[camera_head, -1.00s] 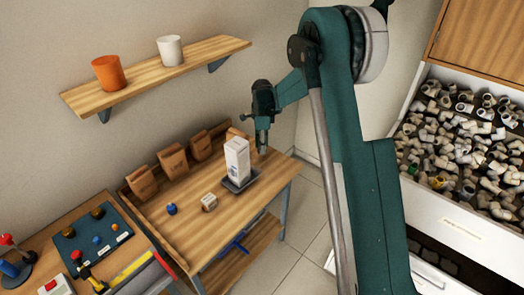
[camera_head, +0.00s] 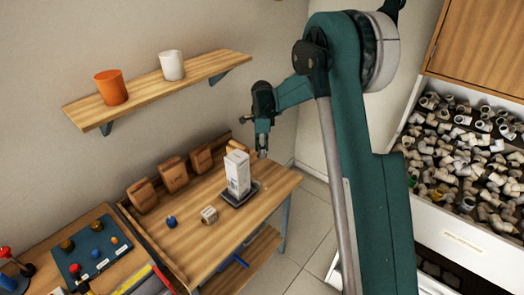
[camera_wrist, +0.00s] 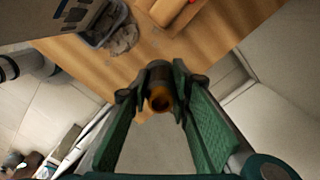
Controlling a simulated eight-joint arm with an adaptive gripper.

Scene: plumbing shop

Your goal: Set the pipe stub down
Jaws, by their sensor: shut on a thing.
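My gripper (camera_head: 263,153) hangs over the back right part of the wooden workbench (camera_head: 195,235). In the wrist view my gripper (camera_wrist: 152,95) is shut on the pipe stub (camera_wrist: 159,88), a short dark tube with a brownish open end facing the camera. The stub sits between the two green fingers, with the bench top behind it. In the head view the stub is too small to make out clearly. Whether it touches the bench cannot be told.
A beige fitting (camera_head: 209,215) and a blue piece (camera_head: 171,221) lie on the bench. A wall shelf (camera_head: 150,88) holds two cups.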

